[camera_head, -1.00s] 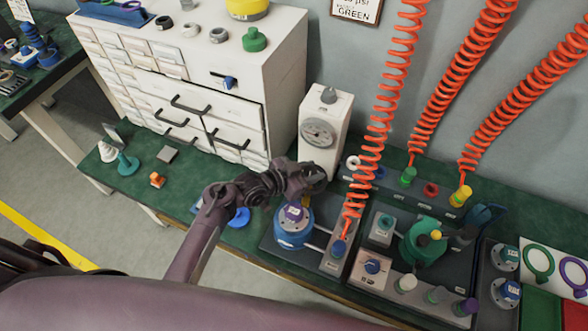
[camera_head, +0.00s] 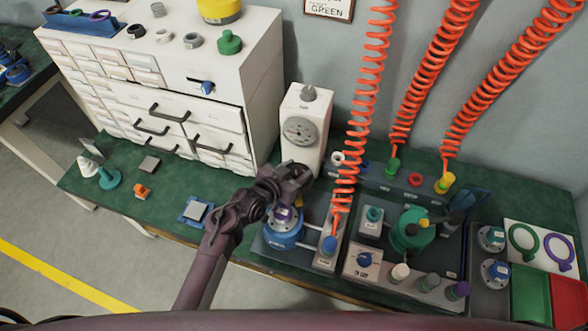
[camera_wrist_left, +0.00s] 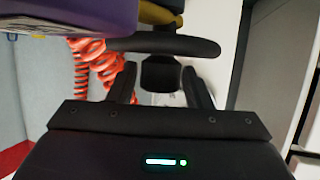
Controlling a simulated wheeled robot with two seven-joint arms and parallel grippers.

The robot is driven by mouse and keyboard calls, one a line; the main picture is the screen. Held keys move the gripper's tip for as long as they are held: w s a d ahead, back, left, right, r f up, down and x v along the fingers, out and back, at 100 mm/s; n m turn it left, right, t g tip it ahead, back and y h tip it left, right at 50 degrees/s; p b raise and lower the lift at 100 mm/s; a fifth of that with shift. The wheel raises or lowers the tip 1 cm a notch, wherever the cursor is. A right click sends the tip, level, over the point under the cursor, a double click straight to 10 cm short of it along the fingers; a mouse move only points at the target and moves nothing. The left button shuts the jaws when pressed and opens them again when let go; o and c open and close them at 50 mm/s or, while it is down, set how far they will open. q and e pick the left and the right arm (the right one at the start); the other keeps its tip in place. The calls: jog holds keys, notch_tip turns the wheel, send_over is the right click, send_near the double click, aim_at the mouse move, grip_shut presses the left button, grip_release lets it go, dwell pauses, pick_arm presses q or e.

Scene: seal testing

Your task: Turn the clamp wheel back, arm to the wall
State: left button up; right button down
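A small yellow part (camera_head: 299,200) shows just below the gripper. In the left wrist view the two fingers (camera_wrist_left: 160,85) are apart, with a dark block between and beyond them. A dark curved bar (camera_wrist_left: 190,46), perhaps the clamp wheel's rim, crosses just past the fingertips; I cannot tell whether they touch it. My right gripper is not in view.
A white gauge box (camera_head: 303,135) stands close behind the gripper. An orange coiled hose (camera_head: 350,150) hangs just to its right. A white drawer cabinet (camera_head: 170,90) stands at the left. The green bench top (camera_head: 130,200) has free room left of the fixture.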

pick_arm(q)
jog(key=shift+o, duration=0.7)
jog(key=shift+r, duration=0.1)
jog(key=v, duration=0.7)
jog(key=shift+s+a, duration=0.25)
jog(key=shift+r, duration=0.1)
